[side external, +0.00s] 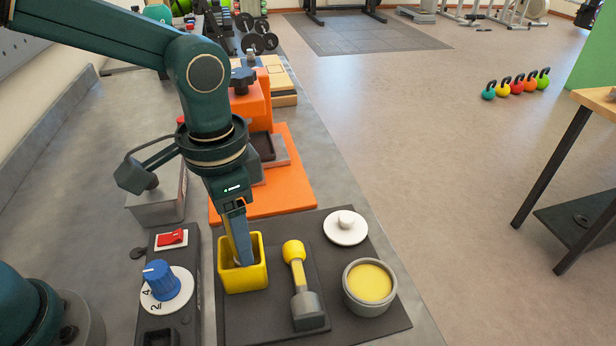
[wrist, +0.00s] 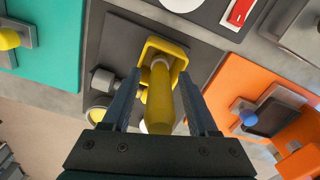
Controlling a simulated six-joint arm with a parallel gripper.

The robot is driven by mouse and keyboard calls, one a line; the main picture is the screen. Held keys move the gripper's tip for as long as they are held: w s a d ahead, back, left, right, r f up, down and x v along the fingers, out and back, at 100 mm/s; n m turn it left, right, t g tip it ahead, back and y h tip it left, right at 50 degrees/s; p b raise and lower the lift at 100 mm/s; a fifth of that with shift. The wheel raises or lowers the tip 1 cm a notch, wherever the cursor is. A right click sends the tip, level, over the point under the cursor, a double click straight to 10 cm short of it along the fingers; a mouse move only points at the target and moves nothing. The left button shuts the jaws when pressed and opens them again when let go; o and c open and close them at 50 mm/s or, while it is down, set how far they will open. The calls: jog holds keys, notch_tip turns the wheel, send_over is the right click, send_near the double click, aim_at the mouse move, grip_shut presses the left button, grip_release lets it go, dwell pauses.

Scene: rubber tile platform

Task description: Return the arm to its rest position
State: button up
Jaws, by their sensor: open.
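My gripper (side external: 240,250) points down at the yellow square holder (side external: 258,277), its finger ends low at the holder's opening. In the wrist view my gripper (wrist: 160,80) is open, with its two fingers apart. A yellow rod-like piece (wrist: 161,105) shows between the fingers, with one end at the yellow holder (wrist: 178,60). I cannot tell whether a finger touches it. The side view hides this piece behind my fingers.
A yellow-topped grey tool (side external: 305,300), a grey bowl with yellow contents (side external: 369,284) and a white knobbed lid (side external: 345,228) are to the right. A blue dial (side external: 160,280) and red switch (side external: 171,237) are left. An orange fixture (side external: 290,190) stands behind.

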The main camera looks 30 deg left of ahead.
notch_tip(320, 180, up, 5)
jog(key=s+a+r+n+t, duration=0.2)
jog(key=s+a+n+t, duration=0.3)
jog(key=s+a, duration=0.3)
jog(key=a, duration=0.3)
jog(key=shift+r+n+t, duration=0.15)
jog(key=shift+n+t, duration=0.15)
jog(key=shift+n, duration=0.1)
